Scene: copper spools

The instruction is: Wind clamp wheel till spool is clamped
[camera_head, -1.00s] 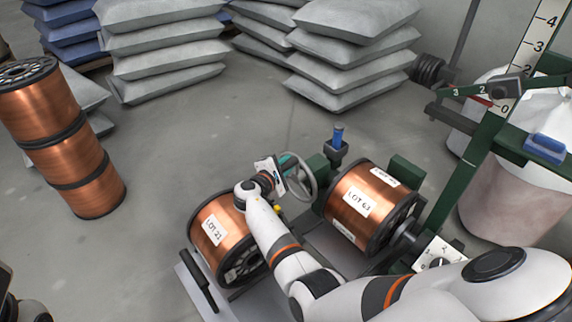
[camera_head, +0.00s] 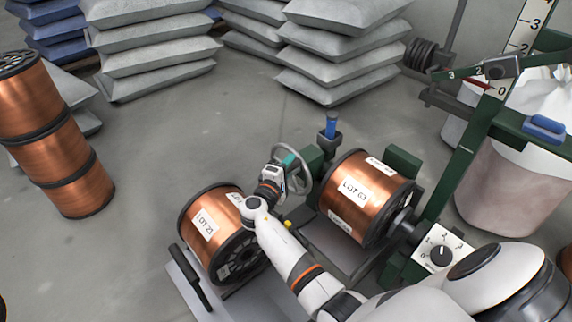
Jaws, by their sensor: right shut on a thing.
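The clamp wheel (camera_head: 303,176) is a grey spoked handwheel with a teal part at its rim, left of the green machine frame. My right gripper (camera_head: 285,178) is at the wheel's left side, shut on it; its fingertips are partly hidden by my wrist. The copper spool labelled LOT 63 (camera_head: 372,208) lies on its side in the machine, between the wheel-side support and the dial side. Whether its flange is pressed tight cannot be told. Another copper spool labelled LOT 21 (camera_head: 196,208) lies on a grey platform at the left. My left gripper is not in view.
Several copper spools (camera_head: 68,180) stand stacked at the far left. Grey sacks (camera_head: 155,60) are piled at the back. A dial plate (camera_head: 440,252), a green scale post and a white bulk bag (camera_head: 510,180) stand at the right.

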